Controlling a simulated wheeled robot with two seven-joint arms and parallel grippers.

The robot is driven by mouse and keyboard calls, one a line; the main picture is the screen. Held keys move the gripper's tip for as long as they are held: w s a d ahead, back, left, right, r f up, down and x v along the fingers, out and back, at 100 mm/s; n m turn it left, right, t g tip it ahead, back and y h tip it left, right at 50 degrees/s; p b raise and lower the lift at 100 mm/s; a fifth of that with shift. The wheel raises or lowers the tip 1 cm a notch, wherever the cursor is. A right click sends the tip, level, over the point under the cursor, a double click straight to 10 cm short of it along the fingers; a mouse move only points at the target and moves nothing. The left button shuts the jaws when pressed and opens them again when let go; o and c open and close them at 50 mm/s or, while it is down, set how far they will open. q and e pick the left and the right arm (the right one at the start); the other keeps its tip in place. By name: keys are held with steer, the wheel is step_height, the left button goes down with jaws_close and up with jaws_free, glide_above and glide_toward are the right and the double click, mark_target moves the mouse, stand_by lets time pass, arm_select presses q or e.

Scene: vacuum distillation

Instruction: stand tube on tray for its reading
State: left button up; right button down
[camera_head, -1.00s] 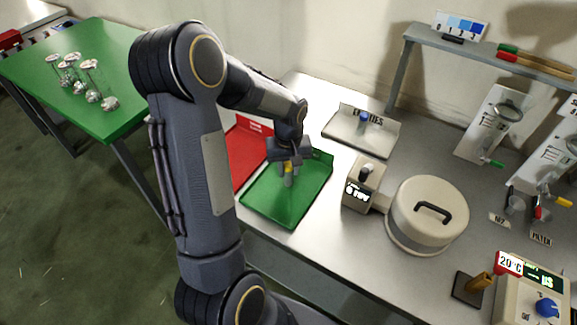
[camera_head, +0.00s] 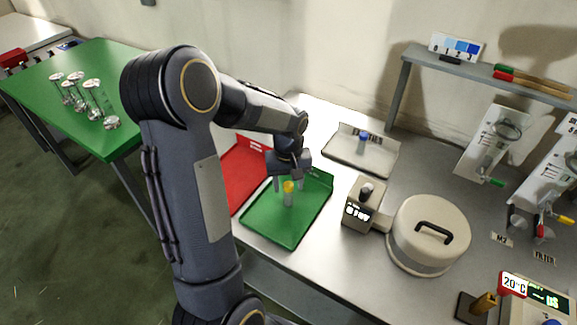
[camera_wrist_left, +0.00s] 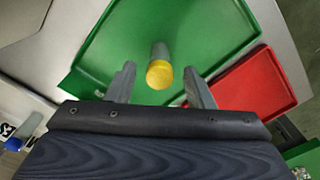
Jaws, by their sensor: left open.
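A tube with a yellow cap (camera_head: 289,187) stands upright on the green tray (camera_head: 262,222). In the left wrist view the yellow-capped tube (camera_wrist_left: 159,72) shows between the two fingers, over the green tray (camera_wrist_left: 110,50). My left gripper (camera_head: 290,186) is open around or just above the tube, with a gap on both sides of the cap in the wrist view. My right gripper is not in view.
A red tray (camera_head: 243,172) lies left of the green one. A grey tray (camera_head: 345,155) with a blue-capped tube (camera_head: 363,138) is behind. A small display device (camera_head: 362,206) and a lidded round pot (camera_head: 428,235) stand to the right. Glassware stands on the green table (camera_head: 45,85).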

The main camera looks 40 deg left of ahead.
arm_select(q)
step_height(320, 180, up, 9)
steer(key=s+d+r+m+t+h, duration=0.1)
steer(key=s+d+m+t+h, duration=0.1)
steer(key=s+d, duration=0.5)
steer(key=s+d+r+m+t+h, duration=0.1)
steer(key=s+d+m, duration=0.4)
steer(key=s, duration=0.6)
steer(key=d+r+t, duration=0.1)
steer(key=d+t, duration=0.1)
steer(key=shift+s+t+h, duration=0.2)
steer(key=shift+t+h, duration=0.1)
steer(key=shift+h, duration=0.1)
